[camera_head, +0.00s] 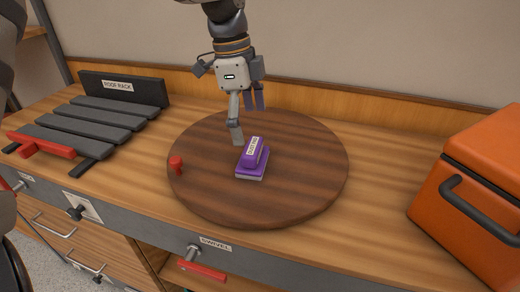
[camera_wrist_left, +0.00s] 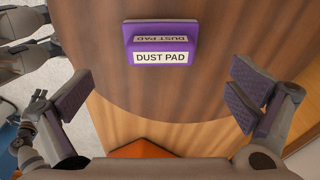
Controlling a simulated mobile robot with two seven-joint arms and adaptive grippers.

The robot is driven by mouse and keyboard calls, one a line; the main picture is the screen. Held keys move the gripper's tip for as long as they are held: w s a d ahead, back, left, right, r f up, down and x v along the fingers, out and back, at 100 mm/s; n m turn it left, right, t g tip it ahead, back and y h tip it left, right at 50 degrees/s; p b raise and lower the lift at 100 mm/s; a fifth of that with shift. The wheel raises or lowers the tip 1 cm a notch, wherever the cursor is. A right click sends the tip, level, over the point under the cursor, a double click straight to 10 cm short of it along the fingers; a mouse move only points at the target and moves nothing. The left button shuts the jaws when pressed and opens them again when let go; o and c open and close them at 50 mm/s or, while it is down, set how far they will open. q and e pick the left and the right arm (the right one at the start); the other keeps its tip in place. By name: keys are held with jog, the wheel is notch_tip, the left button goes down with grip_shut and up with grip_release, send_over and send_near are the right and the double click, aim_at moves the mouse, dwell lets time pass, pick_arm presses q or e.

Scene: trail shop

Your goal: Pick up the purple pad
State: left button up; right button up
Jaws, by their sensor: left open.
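The purple pad (camera_head: 251,160), with a raised labelled handle and a pale underside, lies on a round dark wooden turntable (camera_head: 310,188). In the left wrist view the pad (camera_wrist_left: 160,42) is at the top centre, and its label reads DUST PAD. My left gripper (camera_head: 247,119) points down above the turntable, just behind and above the pad. Its fingers are spread wide in the wrist view (camera_wrist_left: 160,100), with nothing between them. The pad lies beyond the fingertips there, apart from them. My right gripper cannot be made out.
A small red knob (camera_head: 176,165) stands on the turntable's left side. A dark slatted roof rack (camera_head: 103,112) with a red handle is at the left. An orange box (camera_head: 481,190) with a dark handle stands at the right. Drawers and a SWIVEL label (camera_head: 215,244) line the counter front.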

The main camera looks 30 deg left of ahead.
aim_at(252, 146)
pick_arm(q)
jog(key=f, duration=0.7)
jog(key=shift+w+d+f, duration=0.1)
jog(key=shift+d+f, duration=0.15)
jog(key=shift+d, duration=0.1)
jog(key=shift+w+d+f, duration=0.1)
jog(key=shift+f, duration=0.25)
jog(key=c, duration=1.1)
